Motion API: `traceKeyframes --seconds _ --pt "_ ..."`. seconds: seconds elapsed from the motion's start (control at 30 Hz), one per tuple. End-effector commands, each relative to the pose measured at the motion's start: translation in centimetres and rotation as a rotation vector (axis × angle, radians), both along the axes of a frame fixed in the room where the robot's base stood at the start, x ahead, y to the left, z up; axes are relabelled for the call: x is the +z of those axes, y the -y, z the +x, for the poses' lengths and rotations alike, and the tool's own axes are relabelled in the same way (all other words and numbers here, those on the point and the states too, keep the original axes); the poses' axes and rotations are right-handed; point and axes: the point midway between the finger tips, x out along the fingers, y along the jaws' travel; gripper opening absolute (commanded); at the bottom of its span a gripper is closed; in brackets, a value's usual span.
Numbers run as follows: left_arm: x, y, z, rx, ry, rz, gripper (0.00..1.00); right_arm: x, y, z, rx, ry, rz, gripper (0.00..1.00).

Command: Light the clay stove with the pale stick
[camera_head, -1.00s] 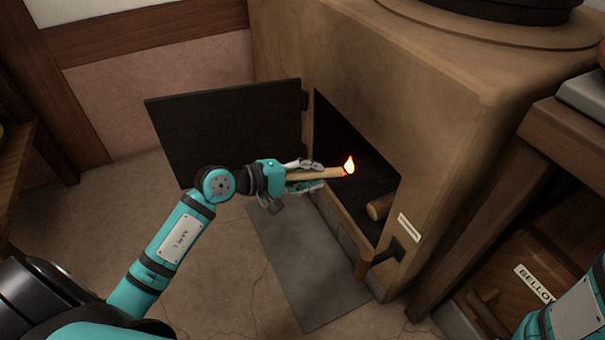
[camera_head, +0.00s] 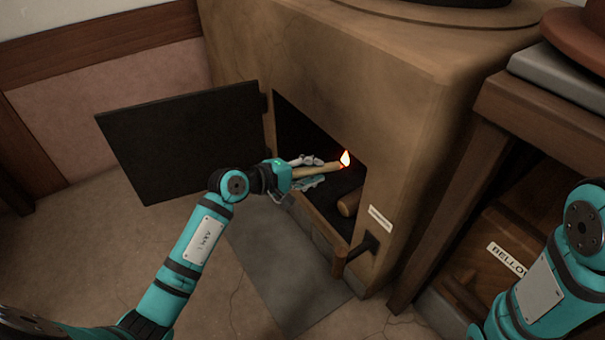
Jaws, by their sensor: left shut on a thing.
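The clay stove (camera_head: 340,85) fills the upper middle, a tan block with its dark door (camera_head: 180,140) swung open to the left. My left gripper (camera_head: 310,172) is shut on the pale stick (camera_head: 322,172), at the stove's open mouth. The stick's far end burns with a small bright flame (camera_head: 345,159) at the opening. A log (camera_head: 349,202) lies inside the dark firebox, below and right of the flame; no flame shows on it. My right arm comes in at the lower right, but its gripper is out of view.
A grey slab (camera_head: 275,270) lies on the floor before the stove. A wooden stand at right holds bellows (camera_head: 500,270) with a label.

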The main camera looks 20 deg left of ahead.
Motion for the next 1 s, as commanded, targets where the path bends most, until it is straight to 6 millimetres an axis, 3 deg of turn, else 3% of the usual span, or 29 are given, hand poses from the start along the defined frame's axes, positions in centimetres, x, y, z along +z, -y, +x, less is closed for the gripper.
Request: traceKeyframes --seconds 0.6,1.0 --pt "-2.1 3.5 4.5 0.001 0.001 -0.002 0.00 -2.7 0.0 0.0 0.000 -0.001 0.000 0.72" --pt "-2.3 4.1 5.3 0.000 0.001 -0.001 0.00 -3.0 0.0 0.1 -0.001 -0.001 0.000 0.72"
